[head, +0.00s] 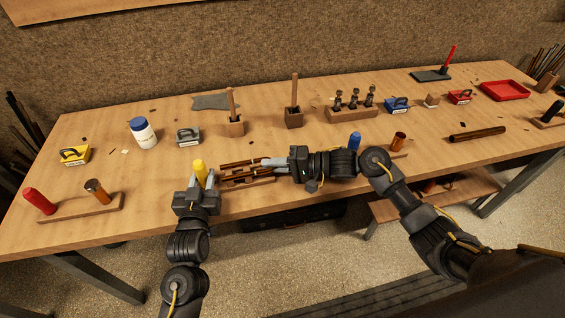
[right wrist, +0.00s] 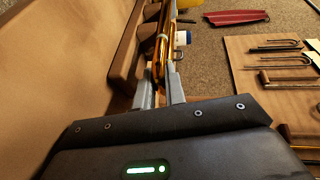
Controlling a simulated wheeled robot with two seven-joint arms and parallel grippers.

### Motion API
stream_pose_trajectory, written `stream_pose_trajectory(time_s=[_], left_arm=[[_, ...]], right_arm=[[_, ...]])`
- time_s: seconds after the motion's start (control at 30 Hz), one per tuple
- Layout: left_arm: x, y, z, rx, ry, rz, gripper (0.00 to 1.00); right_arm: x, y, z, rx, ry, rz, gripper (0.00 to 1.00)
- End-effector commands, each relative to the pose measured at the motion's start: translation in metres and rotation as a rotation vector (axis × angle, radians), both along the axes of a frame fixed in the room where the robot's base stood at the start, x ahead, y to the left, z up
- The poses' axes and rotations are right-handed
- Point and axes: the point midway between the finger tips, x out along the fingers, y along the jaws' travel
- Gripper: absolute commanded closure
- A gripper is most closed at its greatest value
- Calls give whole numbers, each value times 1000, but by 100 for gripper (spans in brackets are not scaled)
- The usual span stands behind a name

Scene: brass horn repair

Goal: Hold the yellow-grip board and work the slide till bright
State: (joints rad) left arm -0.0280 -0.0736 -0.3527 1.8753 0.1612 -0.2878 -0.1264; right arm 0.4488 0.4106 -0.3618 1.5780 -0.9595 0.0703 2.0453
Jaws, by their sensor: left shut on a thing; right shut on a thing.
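The yellow grip (head: 199,170) stands upright at the left end of its wooden board (head: 232,184), near the table's front edge. My left gripper (head: 197,184) is shut on the yellow grip. The slide, dark brown-gold tubing (head: 238,163), lies over the board to the right of the grip. My right gripper (head: 268,163) reaches in from the right and is shut on the slide's right end. In the right wrist view the slide (right wrist: 161,45) looks golden between the two fingers (right wrist: 160,92). The fingers hide part of the slide.
A red-grip board (head: 75,211) lies at the left. A blue grip (head: 355,140) stands just behind my right arm.

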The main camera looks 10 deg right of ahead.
Motion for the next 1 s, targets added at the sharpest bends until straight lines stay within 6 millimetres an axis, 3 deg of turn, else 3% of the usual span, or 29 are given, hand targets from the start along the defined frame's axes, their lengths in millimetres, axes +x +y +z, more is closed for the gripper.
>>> stream_pose_trajectory(time_s=[0.2,0.23,0.4,0.73,1.0], left_arm=[[0,-2,0,-1,-1,-4,94],[0,-2,0,-1,-1,-4,94],[0,-1,0,-1,0,-3,94],[0,-1,0,-1,0,-1,94],[0,0,0,-1,0,0,94]], right_arm=[[0,0,0,-1,0,-1,100],[0,0,0,-1,0,-1,84],[0,-1,0,-1,0,-1,66],[1,-7,-1,-3,1,-1,66],[-3,-52,1,-5,0,-3,66]])
